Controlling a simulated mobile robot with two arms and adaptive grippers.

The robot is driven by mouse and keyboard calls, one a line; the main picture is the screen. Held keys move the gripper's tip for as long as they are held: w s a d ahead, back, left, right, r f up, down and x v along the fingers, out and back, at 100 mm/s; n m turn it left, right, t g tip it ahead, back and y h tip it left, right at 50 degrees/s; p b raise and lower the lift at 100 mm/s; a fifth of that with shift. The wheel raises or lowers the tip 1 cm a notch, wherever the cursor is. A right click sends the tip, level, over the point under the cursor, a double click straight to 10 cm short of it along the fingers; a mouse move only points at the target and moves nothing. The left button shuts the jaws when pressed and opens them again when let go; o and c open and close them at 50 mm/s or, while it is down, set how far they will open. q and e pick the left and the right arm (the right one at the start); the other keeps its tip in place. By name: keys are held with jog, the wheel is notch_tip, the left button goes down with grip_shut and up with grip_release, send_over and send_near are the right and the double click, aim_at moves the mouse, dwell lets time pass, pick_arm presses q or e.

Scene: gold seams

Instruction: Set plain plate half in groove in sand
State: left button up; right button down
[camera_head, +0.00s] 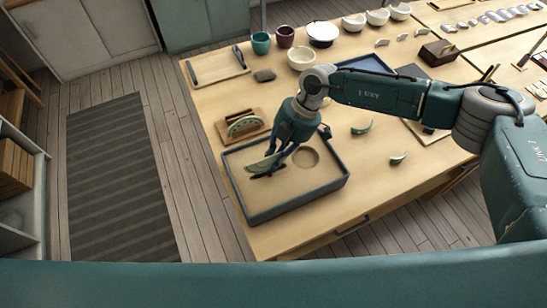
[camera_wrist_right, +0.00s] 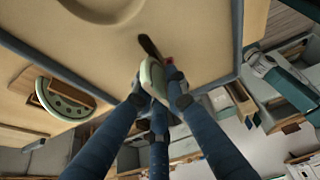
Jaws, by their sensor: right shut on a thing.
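My right gripper (camera_head: 277,157) is shut on a pale green plate half (camera_head: 262,164) over the left part of the sand tray (camera_head: 312,180). The plate half stands on edge, tilted, between the fingers; in the right wrist view it shows as a pale edge-on piece (camera_wrist_right: 154,80) between the fingertips (camera_wrist_right: 160,84). A dark groove (camera_head: 267,176) lies in the sand just below it and also shows in the right wrist view (camera_wrist_right: 149,46). I cannot tell whether the plate half touches the sand. My left gripper is out of view.
A round hollow (camera_head: 306,158) is pressed in the sand to the right. A wooden rack (camera_head: 231,118) behind the tray holds another green half with dark dots (camera_head: 243,126). Green shards (camera_head: 361,128) lie on the table to the right. Cups (camera_head: 261,42) and bowls stand at the back.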

dwell(0.8)
jog(key=shift+f, duration=0.3)
dwell(0.5)
jog(key=shift+p, duration=0.95)
dwell(0.7)
jog(key=shift+f, duration=0.35)
dwell(0.3)
dwell(0.4)
jog(key=shift+f, duration=0.1)
dwell(0.9)
jog(key=shift+r+p, duration=2.45)
jog(key=shift+r, duration=0.15)
jog(key=shift+f, duration=0.2)
